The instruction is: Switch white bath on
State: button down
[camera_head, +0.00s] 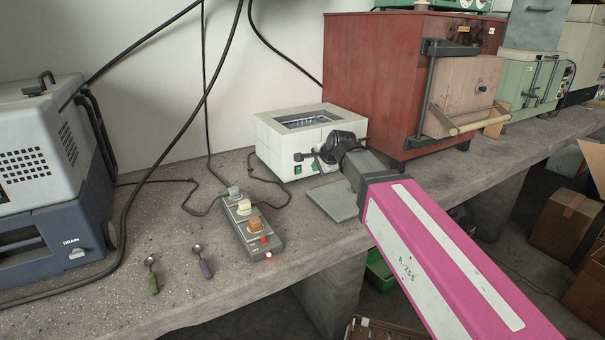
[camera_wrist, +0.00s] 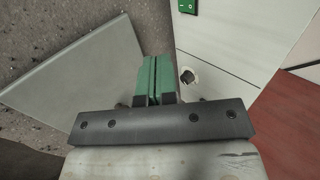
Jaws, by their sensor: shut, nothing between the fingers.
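The white bath (camera_head: 276,147) stands on the bench against the wall, a box with a dark rectangular opening on top that shows a faint glow. A small green switch (camera_head: 298,169) is low on its front face, and it also shows at the top edge of the wrist view (camera_wrist: 187,6). My gripper (camera_wrist: 153,60) is shut and empty, its two green fingers side by side. It is close to the bath's front, beside a round dark fitting (camera_wrist: 189,81) on the white panel. I cannot tell whether the fingers touch the bath. In the head view my wrist partly covers the bath's right side.
A grey plate (camera_head: 334,199) lies on the bench before the bath. A power strip (camera_head: 251,230) with plugs and a lit red light is to its left. A red furnace (camera_head: 385,60) stands at right, a blue-grey machine (camera_head: 45,240) at left. Two small spoons (camera_head: 203,262) lie in front.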

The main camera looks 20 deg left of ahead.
aim_at(299, 171)
jog(key=x, duration=1)
jog(key=shift+w+a+f, duration=0.1)
jog(key=shift+w+a, duration=0.15)
jog(key=shift+a, duration=0.05)
jog(key=shift+w+a, duration=0.7)
jog(key=shift+a, duration=0.15)
jog(key=shift+w+a+f, duration=0.1)
jog(key=shift+w+a, duration=0.2)
jog(key=shift+a, duration=0.1)
jog(key=shift+w+a, duration=0.2)
jog(key=shift+r, duration=0.75)
